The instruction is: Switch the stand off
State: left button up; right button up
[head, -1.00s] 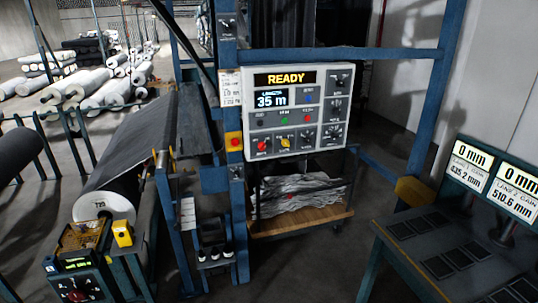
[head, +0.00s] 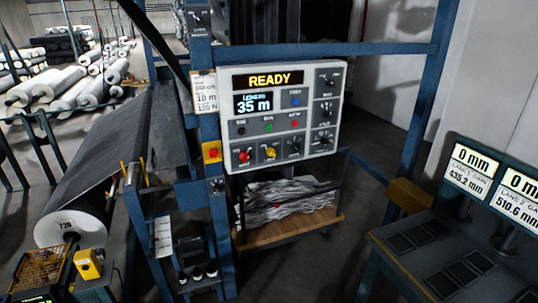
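The stand's white control panel (head: 332,112) hangs on a blue frame in the middle of the head view. Its sign (head: 269,81) reads READY in yellow, and its display (head: 253,103) reads 35 m. Blue, green and red buttons sit mid-panel. A red knob (head: 245,156) and a yellow knob (head: 270,152) are in the bottom row, with black dials to their right. Their small labels are too blurred to read. A yellow box with a red button (head: 211,152) is on the post left of the panel. Neither of my grippers is in view.
A wooden-floored cart (head: 265,236) with crumpled material is under the panel. A bench with readout screens (head: 471,168) is at right. Grey floor shows between.

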aim_at(244, 156)
jog(key=u, duration=0.2)
jog(key=i, duration=0.6)
jog(key=u, duration=0.5)
